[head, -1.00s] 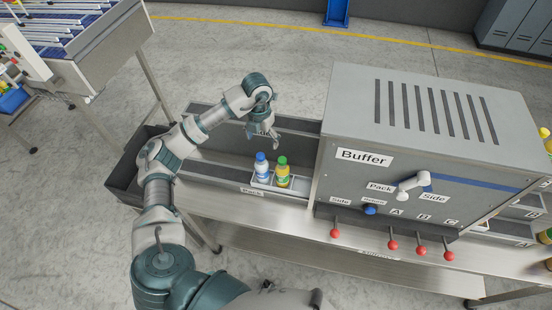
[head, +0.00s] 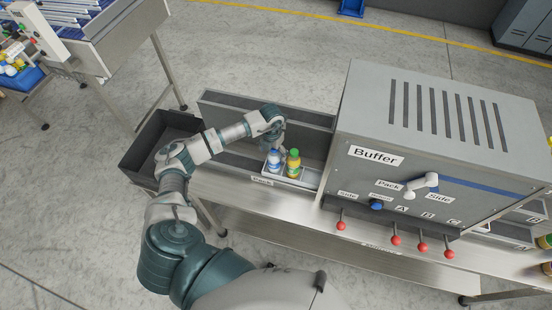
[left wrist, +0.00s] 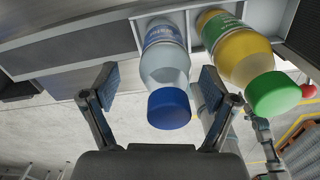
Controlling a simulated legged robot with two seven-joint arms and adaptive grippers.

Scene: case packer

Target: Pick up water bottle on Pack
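My left gripper (left wrist: 158,70) is open, with one finger on each side of the bottle and a gap showing on both sides. In the head view the left gripper (head: 281,143) is just behind and above the bottles, and its fingers are partly hidden. My right gripper does not show in the head view.
A yellow bottle with a green cap (head: 293,163) stands right beside the water bottle, close to one finger. The grey Buffer box (head: 420,120) rises to the right, with a handle (head: 420,183) and red-knobbed levers. A dark bin (head: 160,140) is at left.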

